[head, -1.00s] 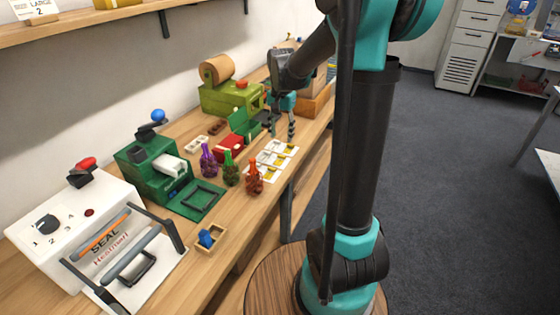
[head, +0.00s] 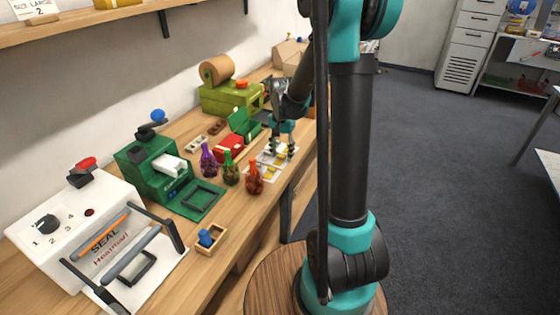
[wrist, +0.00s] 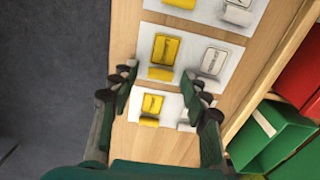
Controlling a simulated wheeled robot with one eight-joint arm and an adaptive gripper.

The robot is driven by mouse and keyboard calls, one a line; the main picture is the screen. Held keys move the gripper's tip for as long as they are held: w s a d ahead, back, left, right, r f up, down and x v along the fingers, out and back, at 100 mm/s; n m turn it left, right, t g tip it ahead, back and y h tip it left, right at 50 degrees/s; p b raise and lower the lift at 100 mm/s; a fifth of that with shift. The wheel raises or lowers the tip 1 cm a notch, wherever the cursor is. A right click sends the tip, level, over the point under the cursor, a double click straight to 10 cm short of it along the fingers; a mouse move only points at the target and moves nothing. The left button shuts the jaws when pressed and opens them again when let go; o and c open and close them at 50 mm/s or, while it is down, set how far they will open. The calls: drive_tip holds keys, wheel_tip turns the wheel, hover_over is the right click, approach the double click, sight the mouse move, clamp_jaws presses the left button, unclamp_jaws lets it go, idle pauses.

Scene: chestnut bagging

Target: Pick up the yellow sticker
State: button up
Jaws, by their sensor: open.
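In the wrist view, three yellow stickers lie on white cards on the wooden bench: one at the top edge (wrist: 183,4), one in the middle (wrist: 165,49) and one lower down (wrist: 152,104). A white sticker (wrist: 213,62) sits beside the middle yellow one. My gripper (wrist: 160,78) is open and empty. Its fingertips are on either side of the middle card's lower part, over the gap towards the lower card. In the head view, my gripper (head: 282,151) points down over the sticker cards (head: 262,174) and partly hides them.
Purple (head: 208,162), green (head: 230,169) and red (head: 254,178) bagged bundles stand close to the cards. A green machine (head: 150,165) and a white sealer (head: 80,235) are nearer. In the wrist view, a green box (wrist: 268,135) and a red box (wrist: 300,80) lie right.

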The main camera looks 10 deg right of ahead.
drive_tip(key=shift+c, duration=0.6)
drive_tip(key=c, duration=0.7)
drive_tip(key=shift+o, duration=0.2)
drive_tip(key=shift+r, duration=0.2)
